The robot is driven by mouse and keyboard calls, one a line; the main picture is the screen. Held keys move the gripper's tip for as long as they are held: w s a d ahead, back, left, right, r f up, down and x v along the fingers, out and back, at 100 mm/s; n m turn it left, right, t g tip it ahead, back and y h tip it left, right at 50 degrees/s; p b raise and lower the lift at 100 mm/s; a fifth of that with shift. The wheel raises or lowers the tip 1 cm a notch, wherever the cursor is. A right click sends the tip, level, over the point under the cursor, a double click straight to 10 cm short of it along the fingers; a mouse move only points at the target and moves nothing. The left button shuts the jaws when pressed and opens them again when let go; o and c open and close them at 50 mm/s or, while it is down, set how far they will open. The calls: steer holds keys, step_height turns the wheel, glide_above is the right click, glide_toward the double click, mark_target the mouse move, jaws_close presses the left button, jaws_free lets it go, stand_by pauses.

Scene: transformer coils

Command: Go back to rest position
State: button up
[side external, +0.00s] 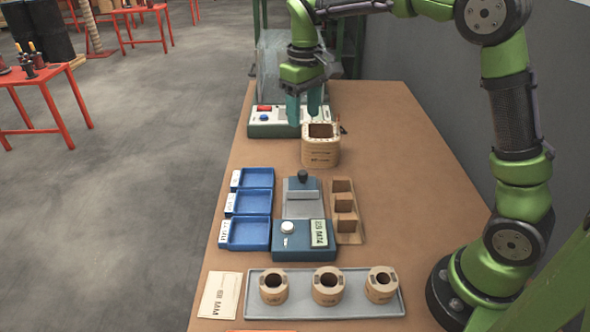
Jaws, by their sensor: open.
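My gripper (306,108) is at the far end of the table, pointing down, with its teal fingers apart and nothing seen between them. It hangs above and a little behind a tan, box-like coil part (320,152) with a dark square opening. A white and green device (270,122) with a red display stands behind the fingers and is partly hidden by them. Three round tan coils (328,289) with dark centre holes stand upright in a row on a grey tray (390,308) at the near end.
Three blue bins (249,233) line the left edge. A blue-grey measuring device (290,246) with a display stands mid-table, beside a brown slotted holder (350,230). A paper card (220,295) lies left of the tray. The table's right side (400,170) is clear. A clear panel stands behind.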

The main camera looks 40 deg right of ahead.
steer(key=shift+r, duration=0.45)
steer(key=s+a+r+m+t+y, duration=0.1)
steer(key=s+m+t, duration=0.1)
steer(key=s, duration=0.8)
steer(key=s+a+r+m+t+y, duration=0.1)
steer(key=s+t, duration=0.4)
steer(key=s, duration=0.6)
steer(key=shift+a+r+m, duration=0.2)
steer(key=shift+a+m, duration=0.3)
steer(key=shift+a, duration=0.2)
